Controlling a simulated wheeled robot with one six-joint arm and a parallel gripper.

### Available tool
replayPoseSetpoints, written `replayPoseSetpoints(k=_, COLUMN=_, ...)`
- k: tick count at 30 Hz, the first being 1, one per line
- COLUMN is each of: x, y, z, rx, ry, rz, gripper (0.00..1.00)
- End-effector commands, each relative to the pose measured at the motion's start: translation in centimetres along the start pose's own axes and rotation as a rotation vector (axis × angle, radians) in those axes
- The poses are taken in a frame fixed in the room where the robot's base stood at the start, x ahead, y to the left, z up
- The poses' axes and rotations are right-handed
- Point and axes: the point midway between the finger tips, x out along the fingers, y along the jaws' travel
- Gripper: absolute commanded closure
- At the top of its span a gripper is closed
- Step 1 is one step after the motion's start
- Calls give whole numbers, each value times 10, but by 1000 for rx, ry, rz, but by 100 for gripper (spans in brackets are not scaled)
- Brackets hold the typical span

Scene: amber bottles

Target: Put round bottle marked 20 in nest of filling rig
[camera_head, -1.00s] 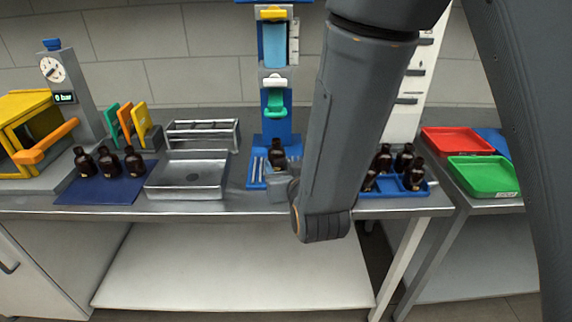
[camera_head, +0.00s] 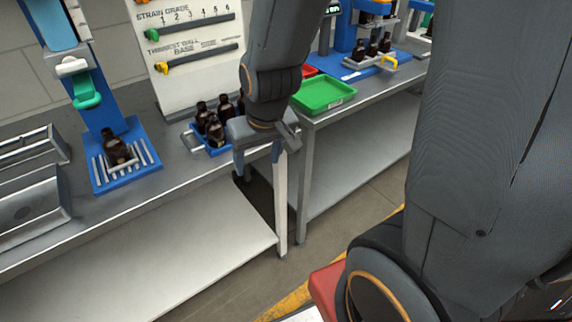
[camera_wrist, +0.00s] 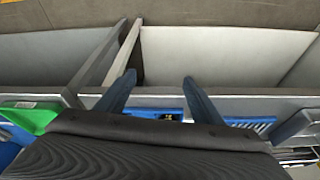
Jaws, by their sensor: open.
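A dark amber bottle (camera_head: 115,148) stands upright in a small frame on the slatted blue base of a blue stand (camera_head: 97,105) with a green clamp, at the left of the head view. Several similar bottles (camera_head: 214,130) stand in a blue tray (camera_head: 198,140) on the same bench. Which bottle is marked 20 cannot be read. My gripper (camera_head: 258,165) is open and empty, fingers down, at the bench's front edge right of that tray. In the wrist view its two fingers (camera_wrist: 159,80) are apart with nothing between them.
A green tray (camera_head: 325,95) lies on the neighbouring bench, with a red tray (camera_head: 308,71) behind it. Farther back, bottles (camera_head: 372,47) stand at another blue station. A white board with sliders (camera_head: 190,50) rises behind the blue tray.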

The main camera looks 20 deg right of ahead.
Motion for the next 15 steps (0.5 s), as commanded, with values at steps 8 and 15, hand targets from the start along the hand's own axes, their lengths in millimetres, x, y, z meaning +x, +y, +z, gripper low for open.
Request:
replayPoseSetpoints(k=8, x=-28, y=43, z=51, rx=75, ry=-192, rz=37, gripper=39)
replayPoseSetpoints(k=15, x=-29, y=44, z=53, rx=76, ry=-200, rz=38, gripper=39)
